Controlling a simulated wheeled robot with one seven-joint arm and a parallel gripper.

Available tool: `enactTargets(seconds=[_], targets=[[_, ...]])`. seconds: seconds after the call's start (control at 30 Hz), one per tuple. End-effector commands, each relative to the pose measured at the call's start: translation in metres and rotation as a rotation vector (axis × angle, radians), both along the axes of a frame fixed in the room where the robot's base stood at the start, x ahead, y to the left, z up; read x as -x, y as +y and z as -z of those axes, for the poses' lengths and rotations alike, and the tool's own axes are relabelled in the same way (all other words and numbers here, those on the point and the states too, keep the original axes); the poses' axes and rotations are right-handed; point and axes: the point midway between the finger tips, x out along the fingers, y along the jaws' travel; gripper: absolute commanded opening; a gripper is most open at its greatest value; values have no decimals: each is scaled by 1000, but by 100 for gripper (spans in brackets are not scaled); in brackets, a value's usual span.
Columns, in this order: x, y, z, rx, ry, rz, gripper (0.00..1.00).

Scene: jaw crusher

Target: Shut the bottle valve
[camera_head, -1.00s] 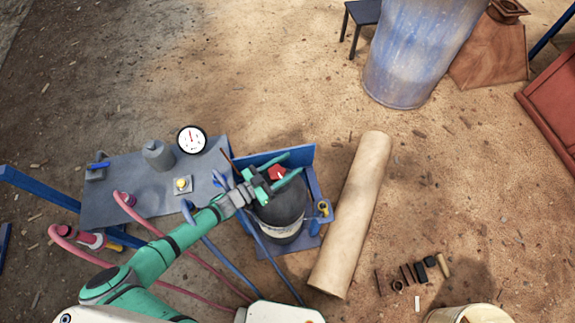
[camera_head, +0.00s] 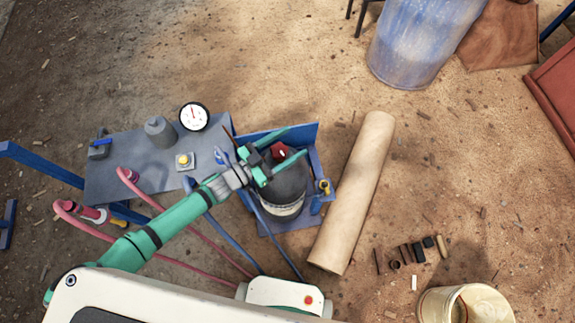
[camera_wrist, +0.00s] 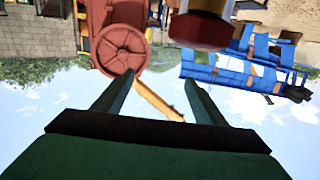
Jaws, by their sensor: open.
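The bottle (camera_head: 286,187) is dark grey with a pale band and stands in a blue holder (camera_head: 292,222) beside a grey panel. Its red valve knob (camera_head: 280,151) shows at the top. My gripper (camera_head: 308,139) is open, and in the head view its two green fingers lie on either side of the knob. A dark red body, likely the knob (camera_wrist: 202,30), shows close up at the top of the wrist view. There it lies apart from the fingertips (camera_wrist: 157,77), beyond and to the right of the gap. No contact shows.
The grey panel (camera_head: 130,160) carries a white dial gauge (camera_head: 194,117) and a yellow button. A long tan roll (camera_head: 352,195) lies right of the holder. A blue barrel (camera_head: 412,45) stands at the back.

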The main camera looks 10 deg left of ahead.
Motion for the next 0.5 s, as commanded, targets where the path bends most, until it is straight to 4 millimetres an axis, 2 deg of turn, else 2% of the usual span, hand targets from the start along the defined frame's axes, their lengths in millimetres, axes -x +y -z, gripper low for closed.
enactTargets(seconds=[0.1, 0.3, 0.5], targets=[[19, -2, -17, 1, 1, -2, 65], [57, -7, -34, 1, 1, -2, 65], [85, -12, -46, -1, -1, -1, 65]])
